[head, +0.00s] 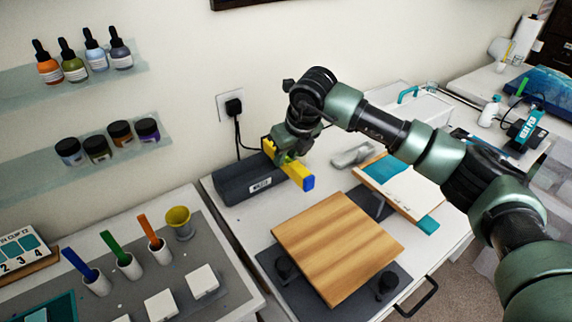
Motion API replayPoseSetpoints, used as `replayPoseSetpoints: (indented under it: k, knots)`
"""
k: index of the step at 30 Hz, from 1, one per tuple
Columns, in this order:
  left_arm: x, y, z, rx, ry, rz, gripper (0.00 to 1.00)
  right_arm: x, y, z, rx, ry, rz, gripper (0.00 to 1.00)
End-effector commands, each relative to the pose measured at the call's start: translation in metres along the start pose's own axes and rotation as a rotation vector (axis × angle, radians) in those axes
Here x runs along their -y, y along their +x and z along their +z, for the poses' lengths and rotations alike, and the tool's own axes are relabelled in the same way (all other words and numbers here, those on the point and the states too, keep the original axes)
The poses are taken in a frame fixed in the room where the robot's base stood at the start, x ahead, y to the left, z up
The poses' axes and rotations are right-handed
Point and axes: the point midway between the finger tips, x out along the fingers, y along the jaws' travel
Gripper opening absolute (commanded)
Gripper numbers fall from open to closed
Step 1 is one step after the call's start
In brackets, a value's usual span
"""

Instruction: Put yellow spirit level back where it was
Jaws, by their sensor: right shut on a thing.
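The yellow spirit level (294,169) has a blue end cap and shows in the head view at the middle of the white worktop. My right gripper (286,156) is shut on it from above. The level points toward the lower right, and its near end reaches past the dark grey box (238,184) by the wall. I cannot tell whether the level touches the box or the worktop. The fingers and part of the level are hidden by the gripper body. My left gripper is not in view.
A wooden board (335,245) on a dark base with knobs stands in front. A white panel (402,190) with teal parts and a grey item (352,156) lie to the right. Cups with colored sticks (128,265) are at left. Bare worktop (262,222) lies before the box.

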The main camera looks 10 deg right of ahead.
Motion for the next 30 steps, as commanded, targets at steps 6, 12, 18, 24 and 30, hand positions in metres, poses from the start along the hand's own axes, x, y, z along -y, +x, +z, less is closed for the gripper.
replayPoseSetpoints:
  k: [6, 12, 18, 24, 30]
  knots:
    - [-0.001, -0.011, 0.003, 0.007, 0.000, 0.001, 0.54, 0.000, 0.027, -0.012, -0.005, 0.001, 0.001, 0.00]
    - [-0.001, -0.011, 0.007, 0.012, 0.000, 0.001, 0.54, 0.000, 0.037, -0.016, 0.000, 0.000, 0.000, 0.00]
    - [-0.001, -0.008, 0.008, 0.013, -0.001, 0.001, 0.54, 0.000, 0.039, -0.017, -0.001, 0.000, 0.000, 0.00]
    - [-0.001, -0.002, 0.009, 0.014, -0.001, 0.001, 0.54, 0.000, 0.044, -0.019, -0.001, 0.000, 0.000, 0.00]
    - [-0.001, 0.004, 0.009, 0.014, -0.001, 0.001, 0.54, 0.000, 0.049, -0.021, -0.001, 0.000, 0.001, 0.00]
